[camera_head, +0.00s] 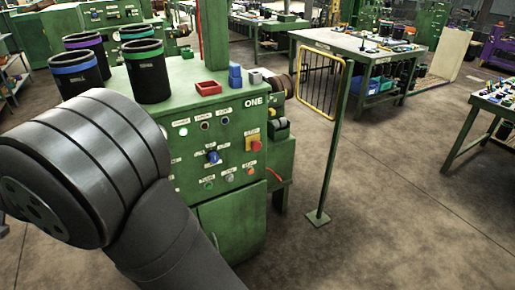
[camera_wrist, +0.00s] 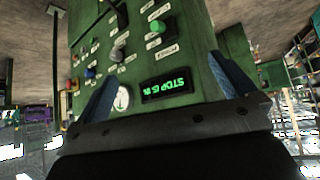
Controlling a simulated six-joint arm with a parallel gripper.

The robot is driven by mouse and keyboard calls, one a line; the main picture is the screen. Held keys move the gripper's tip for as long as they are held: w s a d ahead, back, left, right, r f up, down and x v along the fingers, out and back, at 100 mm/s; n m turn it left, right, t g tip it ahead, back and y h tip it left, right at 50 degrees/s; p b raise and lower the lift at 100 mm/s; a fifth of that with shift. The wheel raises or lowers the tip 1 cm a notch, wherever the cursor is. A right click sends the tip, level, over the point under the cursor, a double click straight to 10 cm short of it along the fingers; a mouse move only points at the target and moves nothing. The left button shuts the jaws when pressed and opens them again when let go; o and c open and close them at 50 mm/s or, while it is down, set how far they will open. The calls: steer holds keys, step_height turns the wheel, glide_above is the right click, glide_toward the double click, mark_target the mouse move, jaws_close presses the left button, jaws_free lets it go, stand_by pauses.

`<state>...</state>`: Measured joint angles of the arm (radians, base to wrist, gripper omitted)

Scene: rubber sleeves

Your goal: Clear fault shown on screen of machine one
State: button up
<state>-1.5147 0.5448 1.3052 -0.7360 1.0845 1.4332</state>
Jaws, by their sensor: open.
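Machine one (camera_head: 231,215) is a green cabinet marked ONE. Its front panel carries labelled lamps and buttons, a blue knob (camera_head: 213,157), and a red mushroom button (camera_head: 256,146) on a yellow plate. In the wrist view, upside down, a black screen (camera_wrist: 168,85) shows green text starting "STOP". My gripper (camera_wrist: 165,66) is open and empty, fingers facing the panel. The head view does not show it.
Several black sleeves with coloured bands, including a blue-banded one (camera_head: 81,70), stand on the machine top near my arm. A red tray (camera_head: 208,88) and a blue block (camera_head: 235,76) are there too. Open floor lies front right.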

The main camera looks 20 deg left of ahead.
steer(key=shift+c, duration=0.2)
